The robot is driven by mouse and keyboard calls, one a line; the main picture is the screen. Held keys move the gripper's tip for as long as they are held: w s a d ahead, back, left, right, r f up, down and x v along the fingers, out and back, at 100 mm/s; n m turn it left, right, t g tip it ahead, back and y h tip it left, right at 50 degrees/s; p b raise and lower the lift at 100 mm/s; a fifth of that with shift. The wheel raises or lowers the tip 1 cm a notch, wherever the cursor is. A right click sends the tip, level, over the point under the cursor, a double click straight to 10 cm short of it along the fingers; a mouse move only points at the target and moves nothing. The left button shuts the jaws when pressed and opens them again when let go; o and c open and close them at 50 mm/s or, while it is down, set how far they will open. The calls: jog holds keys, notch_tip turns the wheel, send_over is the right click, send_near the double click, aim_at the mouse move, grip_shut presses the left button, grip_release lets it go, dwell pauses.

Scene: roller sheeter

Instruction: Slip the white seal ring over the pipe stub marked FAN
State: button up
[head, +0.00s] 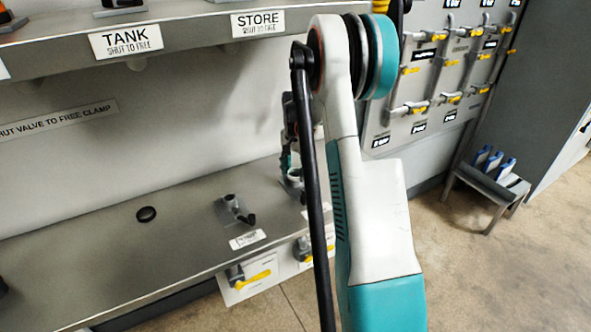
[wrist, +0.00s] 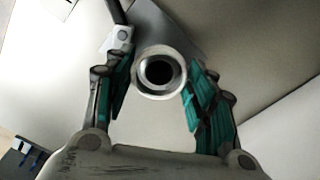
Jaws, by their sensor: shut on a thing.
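My gripper (wrist: 158,80) is shut on the white seal ring (wrist: 159,95), with one teal-padded finger on each side of it. In the wrist view I look through the ring at a grey round rim with a dark bore, which looks like a pipe stub's mouth. I cannot tell whether the ring is around the stub or still above it. In the head view my gripper (head: 288,166) is over the right part of the bench, with the pale ring (head: 295,175) low in it. My arm hides much of that spot, and no FAN marking is readable.
Another stub fitting (head: 232,208) with a dark lever stands on the steel bench (head: 100,240), left of my gripper. A black disc (head: 146,214) lies farther left. A shelf (head: 180,35) with TANK and STORE labels overhangs the back. Yellow-handled valves (head: 255,278) hang below the front edge.

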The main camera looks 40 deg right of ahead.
jog(key=shift+f, duration=0.25)
jog(key=o, duration=1)
jog(key=shift+c, duration=0.2)
jog(key=shift+r, duration=0.15)
notch_tip(320, 180, up, 12)
jog(key=shift+a, duration=0.1)
